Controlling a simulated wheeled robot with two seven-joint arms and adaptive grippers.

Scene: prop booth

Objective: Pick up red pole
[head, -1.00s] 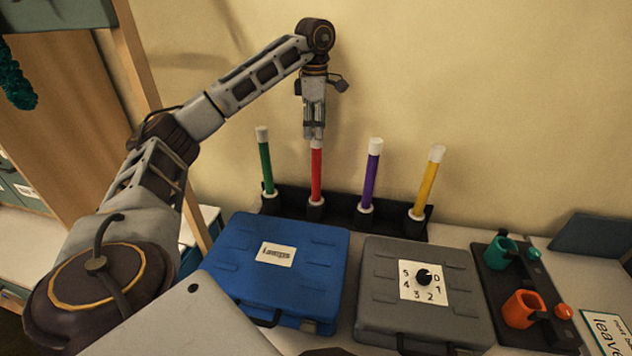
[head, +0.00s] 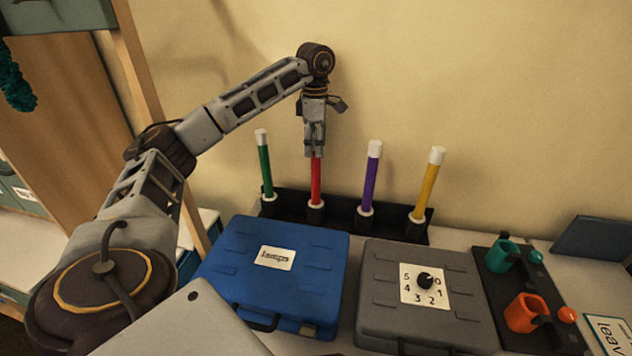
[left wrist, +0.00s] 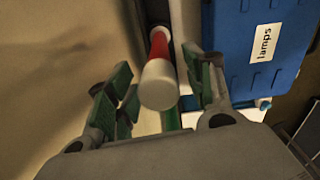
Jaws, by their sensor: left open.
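The red pole (head: 316,182) stands upright in a black rack (head: 340,214), second from the left. My left gripper (head: 315,150) points down over its top from above, and the pole's white cap is hidden behind the fingers in the head view. In the left wrist view the red pole (left wrist: 158,45) shows with its white cap (left wrist: 159,84) between the two green-padded fingers of my left gripper (left wrist: 163,95). The fingers are open, with gaps on both sides of the cap. My right gripper is not in view.
A green pole (head: 266,165) stands left of the red one; purple (head: 371,180) and yellow (head: 426,190) poles stand to its right. A blue case (head: 225,265) labelled "lamps" and a grey case (head: 380,300) with a dial lie in front. The wall is close behind.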

